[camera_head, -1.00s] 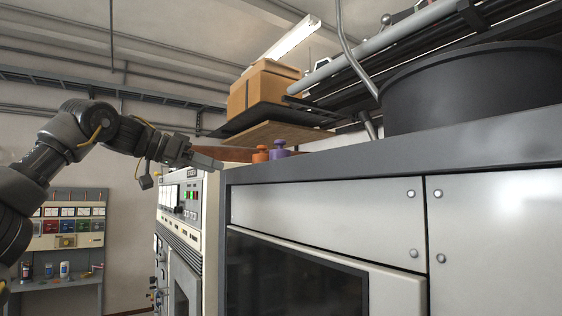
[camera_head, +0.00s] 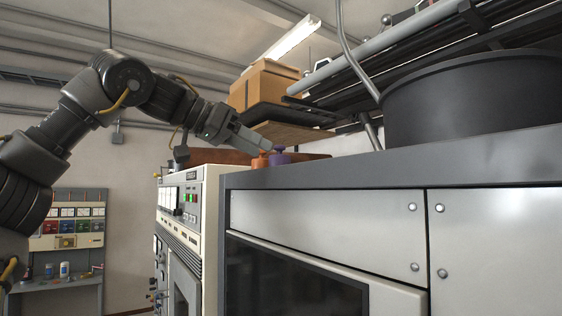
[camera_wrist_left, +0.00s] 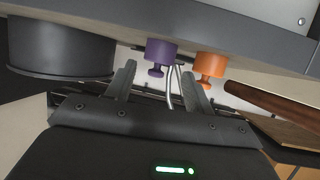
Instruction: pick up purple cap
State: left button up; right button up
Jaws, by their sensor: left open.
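The purple cap (camera_head: 279,157) stands on top of the grey cabinet (camera_head: 330,174), near its far left end, just right of an orange cap (camera_head: 260,162). The cabinet edge hides the bases of both caps. My left gripper (camera_head: 265,143) is open and points down and right, its tips close above the caps. In the left wrist view the purple cap (camera_wrist_left: 161,50) shows its small knob toward me, ahead of the gap between the fingers of the left gripper (camera_wrist_left: 157,70). The orange cap (camera_wrist_left: 210,65) is beyond the right finger. My right gripper is not in view.
A large black drum (camera_head: 470,100) stands on the cabinet to the right. A brown wooden piece (camera_wrist_left: 262,108) lies beside the orange cap. A cardboard box (camera_head: 264,86) sits on a shelf behind. Pipes run overhead. The cabinet top between caps and drum looks clear.

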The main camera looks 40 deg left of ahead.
aim_at(272, 156)
pick_arm(q)
jog(key=shift+w+d+f+p, duration=0.15)
jog(key=shift+w+p, duration=0.15)
jog(key=shift+p, duration=0.15)
jog(key=p+x, duration=0.1)
jog(key=x, duration=0.2)
jog(key=shift+w+d+f+p, duration=0.1)
jog(key=shift+w+f+p, duration=0.1)
jog(key=shift+w+p, duration=0.1)
jog(key=shift+w+d+f, duration=0.15)
jog(key=shift+w+f, duration=0.05)
jog(key=shift+w, duration=0.2)
jog(key=shift+s, duration=0.25)
jog(key=shift+c, duration=0.4)
jog(key=shift+s+r, duration=0.1)
jog(key=shift+c, duration=1.2)
jog(key=c, duration=0.4)
